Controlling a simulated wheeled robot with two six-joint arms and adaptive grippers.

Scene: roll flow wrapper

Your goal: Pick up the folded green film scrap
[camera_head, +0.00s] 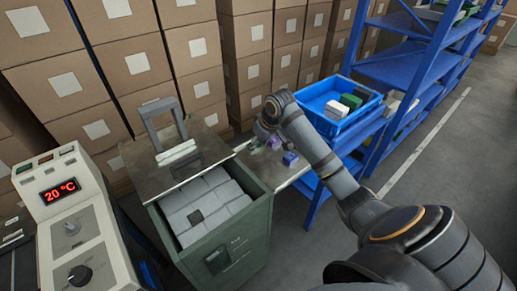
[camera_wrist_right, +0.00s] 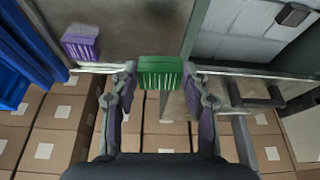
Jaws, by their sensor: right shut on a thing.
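The folded green film scrap (camera_wrist_right: 160,73) is a small green block with pale stripes on its near face. In the right wrist view it sits between the fingertips of my right gripper (camera_wrist_right: 160,80), which is shut on it. In the head view my right gripper (camera_head: 265,142) is over the narrow ledge beside the green bin, and the scrap is mostly hidden there. A purple striped block (camera_wrist_right: 82,42) lies apart from the gripper; it also shows on the ledge in the head view (camera_head: 290,158). My left gripper is not in view.
A green bin (camera_head: 245,235) holds white packs under a metal lid with a handle (camera_head: 160,120). A blue tray (camera_head: 325,122) with several small blocks sits on the blue shelf. A machine reading 20 °C (camera_head: 70,230) stands left. Cardboard boxes (camera_head: 140,60) fill the back.

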